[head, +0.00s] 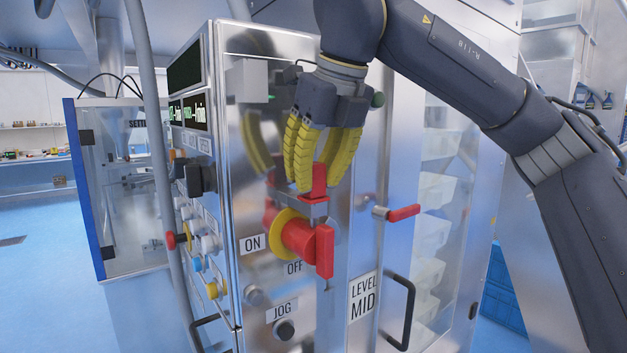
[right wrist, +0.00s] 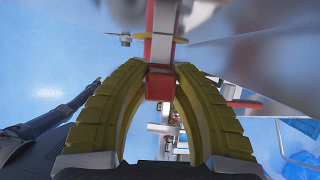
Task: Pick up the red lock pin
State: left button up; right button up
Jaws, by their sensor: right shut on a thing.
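The red lock pin (head: 319,181) stands upright at a metal bracket (head: 313,208) on the machine front, just above the red rotary switch (head: 300,237). My right gripper (head: 317,178) comes down from above, its yellow fingers shut on the pin's red head. In the right wrist view, the yellow fingertips (right wrist: 160,72) close on both sides of the red pin head (right wrist: 159,86). The pin's lower end is hard to make out, so I cannot tell how deep it sits. My left gripper is not in view.
The switch has a yellow plate (head: 283,222) between ON and OFF labels. A red-handled latch (head: 404,213) is to the right, above a black door handle (head: 403,312). A grey pipe (head: 150,110) and several side buttons (head: 210,243) are at the left.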

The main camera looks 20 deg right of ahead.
notch_tip(320, 180, up, 28)
dwell(1.0)
dwell(1.1)
